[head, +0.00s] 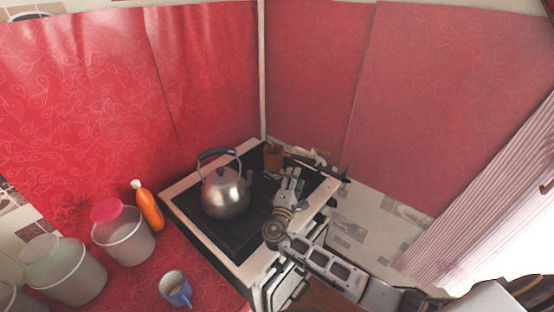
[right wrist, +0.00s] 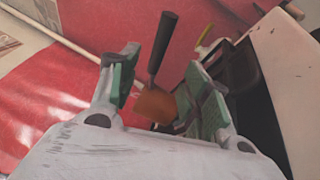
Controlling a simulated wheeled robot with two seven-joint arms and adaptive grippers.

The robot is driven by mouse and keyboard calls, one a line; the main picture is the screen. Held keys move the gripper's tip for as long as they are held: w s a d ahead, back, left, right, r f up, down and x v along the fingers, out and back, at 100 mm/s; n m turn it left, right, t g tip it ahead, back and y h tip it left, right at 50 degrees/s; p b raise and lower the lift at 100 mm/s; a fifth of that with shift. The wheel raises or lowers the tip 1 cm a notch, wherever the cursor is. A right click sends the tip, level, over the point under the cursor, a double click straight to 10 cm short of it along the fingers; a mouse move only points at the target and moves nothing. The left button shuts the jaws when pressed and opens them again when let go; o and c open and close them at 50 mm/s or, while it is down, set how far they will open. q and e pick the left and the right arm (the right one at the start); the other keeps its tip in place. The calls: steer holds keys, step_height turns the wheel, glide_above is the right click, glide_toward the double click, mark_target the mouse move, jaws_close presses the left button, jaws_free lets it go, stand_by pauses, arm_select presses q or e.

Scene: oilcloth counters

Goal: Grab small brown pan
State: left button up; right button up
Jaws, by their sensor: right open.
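A small brown pan (head: 273,157) stands at the far back corner of the stove in the head view. In the right wrist view a brown body (right wrist: 155,105) with an upright dark handle (right wrist: 162,48) shows between the fingers; it looks like the same pan. My right gripper (head: 291,182) is over the back right of the stove, just in front of the pan. Its two fingers (right wrist: 157,85) are apart, one on each side of the brown body, with nothing clearly held. The pan's lower part is hidden by my gripper in the wrist view. My left gripper is out of view.
A steel kettle (head: 226,192) stands on the stove (head: 238,238), left of my right gripper. Utensils with dark handles (head: 302,163) lie near the back edge. An orange bottle (head: 149,208), lidded jars (head: 124,237) and a blue mug (head: 175,288) stand on the red counter.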

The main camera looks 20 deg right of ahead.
mark_target(301, 158)
steer(key=shift+p+x, duration=0.35)
steer(key=shift+x, duration=2.4)
steer(key=shift+p+x, duration=0.9)
steer(key=shift+x, duration=1.7)
steer(key=shift+s, duration=0.1)
steer(key=shift+c, duration=0.4)
jaws_close()
steer(key=shift+r, duration=0.15)
